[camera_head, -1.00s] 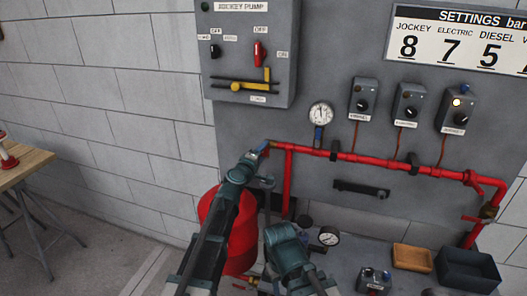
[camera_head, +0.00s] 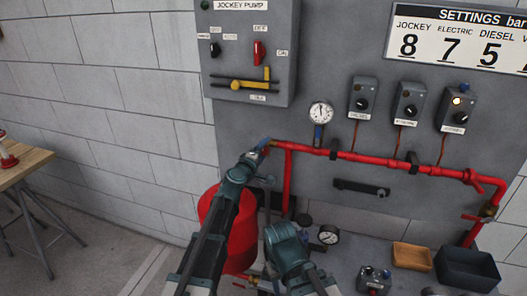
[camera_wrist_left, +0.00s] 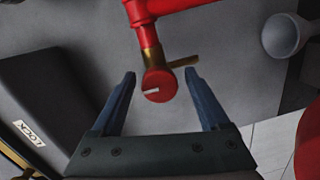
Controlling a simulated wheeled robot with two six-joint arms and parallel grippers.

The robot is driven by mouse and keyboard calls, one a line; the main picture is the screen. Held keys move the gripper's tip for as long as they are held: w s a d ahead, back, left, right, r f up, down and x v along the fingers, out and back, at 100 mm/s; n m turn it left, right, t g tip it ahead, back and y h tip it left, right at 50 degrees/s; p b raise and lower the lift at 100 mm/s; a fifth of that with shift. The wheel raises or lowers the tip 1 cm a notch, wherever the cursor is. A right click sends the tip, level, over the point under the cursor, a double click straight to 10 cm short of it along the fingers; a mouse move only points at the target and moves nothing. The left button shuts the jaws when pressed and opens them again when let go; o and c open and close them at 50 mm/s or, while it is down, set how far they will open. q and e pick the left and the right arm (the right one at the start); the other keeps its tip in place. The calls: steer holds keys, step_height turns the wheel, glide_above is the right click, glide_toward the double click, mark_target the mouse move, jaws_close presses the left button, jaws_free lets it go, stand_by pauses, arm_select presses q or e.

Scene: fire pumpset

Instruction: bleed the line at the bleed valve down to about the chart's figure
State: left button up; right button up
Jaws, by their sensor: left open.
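The bleed valve is a red round knob with a white mark (camera_wrist_left: 157,85) on a brass stem below the red pipe (camera_wrist_left: 170,6) in the left wrist view. My left gripper (camera_wrist_left: 159,82) is open, with one blue finger on each side of the knob and a gap at both. In the head view my left gripper (camera_head: 262,147) is at the left end of the red pipe (camera_head: 375,161) and hides the valve. The settings chart (camera_head: 463,40) shows jockey 8, electric 7, diesel 5. A pressure gauge (camera_head: 321,112) is above the pipe; its reading is too small to tell. My right arm shows low in the middle; its fingers are hidden.
The jockey pump panel (camera_head: 248,50) hangs above left. Three grey switch boxes are on the wall, one with a lit lamp (camera_head: 457,101). A red tank (camera_head: 240,235) is behind my arms. A grey cup (camera_wrist_left: 284,35) is right of the valve. Trays (camera_head: 468,270) stand at right.

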arm_select(q)
steer(key=p+v, duration=0.1)
steer(key=v, duration=1.2)
steer(key=shift+s, duration=0.4)
steer(key=shift+a, duration=0.1)
